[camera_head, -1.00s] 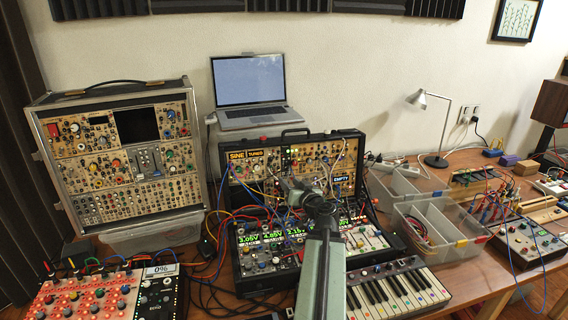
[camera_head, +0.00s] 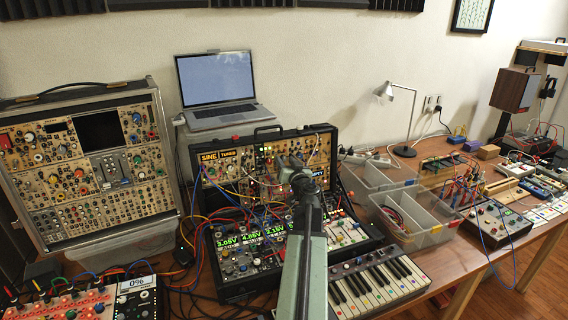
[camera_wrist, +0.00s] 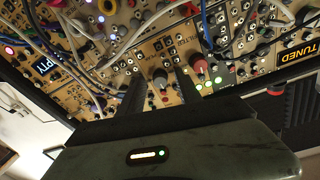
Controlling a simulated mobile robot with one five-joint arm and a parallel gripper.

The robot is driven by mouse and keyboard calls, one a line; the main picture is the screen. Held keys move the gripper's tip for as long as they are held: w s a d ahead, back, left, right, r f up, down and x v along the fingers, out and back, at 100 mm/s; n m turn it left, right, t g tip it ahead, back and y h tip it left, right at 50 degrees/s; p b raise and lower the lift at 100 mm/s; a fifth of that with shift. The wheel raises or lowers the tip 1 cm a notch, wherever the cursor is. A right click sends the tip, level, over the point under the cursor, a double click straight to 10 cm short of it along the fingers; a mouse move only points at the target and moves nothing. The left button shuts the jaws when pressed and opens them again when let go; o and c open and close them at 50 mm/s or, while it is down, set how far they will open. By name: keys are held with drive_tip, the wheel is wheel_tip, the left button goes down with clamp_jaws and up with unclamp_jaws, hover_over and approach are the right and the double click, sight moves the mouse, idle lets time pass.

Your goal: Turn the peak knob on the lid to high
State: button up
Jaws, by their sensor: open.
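The lid (camera_head: 268,129) of the black synth case stands upright, packed with tan modules, knobs and patch cables. My gripper (camera_head: 287,164) is in front of the lid's right half in the head view; its fingertips are hard to make out there. In the wrist view my gripper (camera_wrist: 160,78) is open, with its two dark fingers apart over a panel whose label seems to read "FILTER".
Patch cables (camera_wrist: 140,32) cross the panel close to the fingers. Below the lid lie the case's lower modules (camera_head: 245,255) and a small keyboard (camera_head: 375,285). A laptop (camera_head: 218,90) stands behind; clear bins (camera_head: 420,215) are to the right.

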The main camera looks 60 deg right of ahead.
drive_tip(key=shift+c, duration=0.3)
clamp_jaws()
drive_tip(key=shift+a, duration=0.1)
drive_tip(key=shift+r+m+g+p, duration=0.15)
drive_tip(key=shift+m+g+p, duration=0.2)
drive_tip(key=shift+m, duration=1.55)
drive_tip(key=m+p, duration=0.1)
drive_tip(key=m, duration=0.3)
drive_tip(key=shift+w+r+m+g, duration=0.1)
drive_tip(key=shift+m+g, duration=0.15)
drive_tip(key=shift+m, duration=0.15)
drive_tip(key=m+p, duration=0.1)
drive_tip(key=m, duration=0.4)
drive_tip(key=shift+m+g+p, duration=0.3)
drive_tip(key=shift+p, duration=0.05)
drive_tip(key=shift+m+y+p, duration=0.3)
drive_tip(key=shift+m+p, duration=0.2)
drive_tip(key=shift+m, duration=1.5)
